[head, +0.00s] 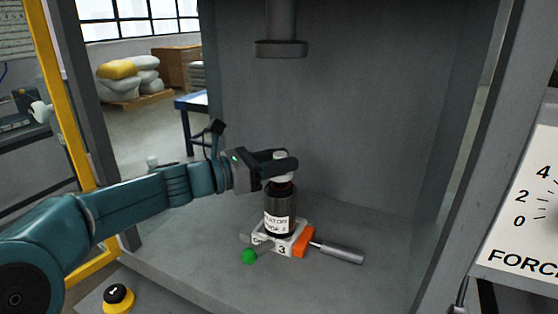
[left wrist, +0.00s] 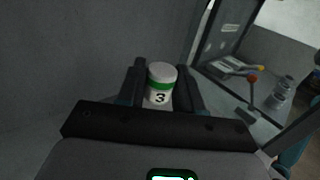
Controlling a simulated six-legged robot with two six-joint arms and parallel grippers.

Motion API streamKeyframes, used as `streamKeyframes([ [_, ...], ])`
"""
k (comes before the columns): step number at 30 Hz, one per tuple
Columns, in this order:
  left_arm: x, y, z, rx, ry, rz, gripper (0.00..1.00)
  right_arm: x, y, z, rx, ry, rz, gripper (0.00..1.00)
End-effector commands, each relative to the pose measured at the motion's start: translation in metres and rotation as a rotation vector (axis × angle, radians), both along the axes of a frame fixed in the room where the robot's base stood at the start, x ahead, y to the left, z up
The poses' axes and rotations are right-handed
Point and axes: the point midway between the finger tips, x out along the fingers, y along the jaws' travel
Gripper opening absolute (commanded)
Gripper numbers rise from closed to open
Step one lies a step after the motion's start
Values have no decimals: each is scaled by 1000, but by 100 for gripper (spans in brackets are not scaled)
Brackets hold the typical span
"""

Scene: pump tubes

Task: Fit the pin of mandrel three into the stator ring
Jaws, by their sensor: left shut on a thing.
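Mandrel three (head: 281,155) is upright in my left gripper (head: 282,165), its pale top showing above the fingers. In the left wrist view mandrel three (left wrist: 161,76) has a white head, a green band and a black 3, between the two fingers of my left gripper (left wrist: 161,92). Directly below is the stator ring (head: 279,203), a dark upright cylinder with a white label. A white and reddish part of the mandrel shows between fingers and ring. I cannot tell how far the pin is in the ring. My right gripper is not in view.
The ring stands on a white base marked 3 (head: 282,249) with an orange block (head: 304,241), a grey handle (head: 340,254) and a green knob (head: 249,256). A grey press ram (head: 281,48) hangs above. The grey floor to the right is clear.

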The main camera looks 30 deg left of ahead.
Motion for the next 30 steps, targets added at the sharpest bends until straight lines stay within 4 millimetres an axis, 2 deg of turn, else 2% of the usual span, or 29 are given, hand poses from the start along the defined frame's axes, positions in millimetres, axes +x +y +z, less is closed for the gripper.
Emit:
streamKeyframes([
  [29,0,0,-21,-1,-2,0,0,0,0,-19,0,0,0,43],
  [30,0,0,-20,-1,-3,0,45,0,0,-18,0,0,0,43],
])
